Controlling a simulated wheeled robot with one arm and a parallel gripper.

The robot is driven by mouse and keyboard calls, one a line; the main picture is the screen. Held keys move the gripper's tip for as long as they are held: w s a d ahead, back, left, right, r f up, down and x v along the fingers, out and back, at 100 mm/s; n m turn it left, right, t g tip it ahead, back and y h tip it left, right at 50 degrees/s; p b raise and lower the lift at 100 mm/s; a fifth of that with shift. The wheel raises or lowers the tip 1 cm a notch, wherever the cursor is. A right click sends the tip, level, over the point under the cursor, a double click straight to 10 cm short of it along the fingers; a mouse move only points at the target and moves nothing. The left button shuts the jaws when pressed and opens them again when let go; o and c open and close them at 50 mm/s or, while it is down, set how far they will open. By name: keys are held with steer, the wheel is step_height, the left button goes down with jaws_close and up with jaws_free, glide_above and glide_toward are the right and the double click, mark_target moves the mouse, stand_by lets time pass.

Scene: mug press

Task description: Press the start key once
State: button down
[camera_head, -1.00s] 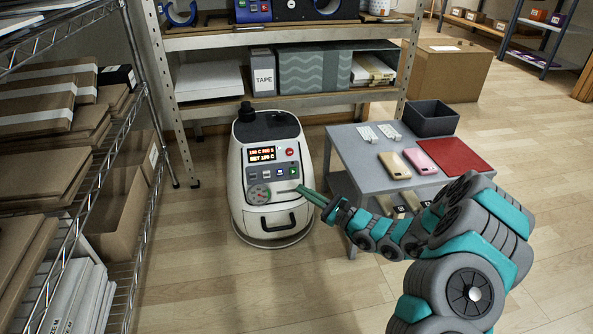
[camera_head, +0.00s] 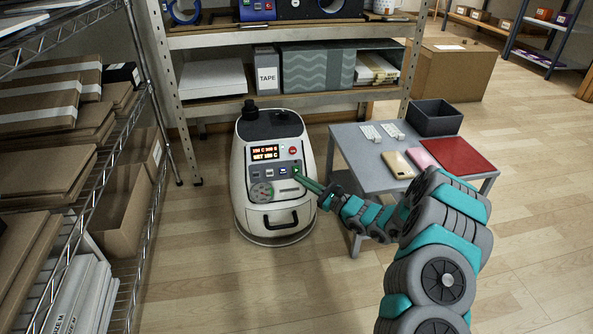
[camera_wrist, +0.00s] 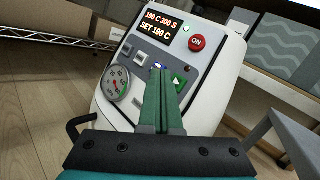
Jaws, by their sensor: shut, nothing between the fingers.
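The white press machine (camera_head: 240,190) stands on the floor with its control panel facing me. The green start key (camera_wrist: 179,82), with a triangle on it, shows just right of my fingers in the wrist view, its left side partly covered. My gripper (camera_head: 296,173) is shut and empty, its green fingertips right at the start key's place in the head view. In the wrist view, the fingertips (camera_wrist: 159,69) point at the panel, close to the blue key (camera_wrist: 159,66). I cannot tell whether they touch a key.
The panel also has a red ON button (camera_wrist: 197,43), a lit display (camera_wrist: 157,29), grey keys (camera_wrist: 141,58) and a round gauge (camera_wrist: 116,84). A grey table (camera_head: 355,155) with phones stands to the right. Shelves stand behind and left.

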mark_target(293, 169)
steer(key=shift+w+a+f, duration=0.15)
steer(key=shift+w, duration=0.35)
steer(key=shift+w+a+f, duration=0.1)
steer(key=shift+w, duration=0.35)
steer(key=shift+w, duration=0.1)
stand_by(1.4)
steer(key=shift+w+a, duration=0.1)
steer(key=shift+w, duration=0.15)
steer(key=shift+w+f+b, duration=0.1)
steer(key=shift+w+b, duration=0.35)
steer(key=shift+w, duration=0.1)
stand_by(0.8)
steer(key=shift+s, duration=0.1)
steer(key=shift+s+d, duration=0.25)
steer(key=shift+s, duration=0.55)
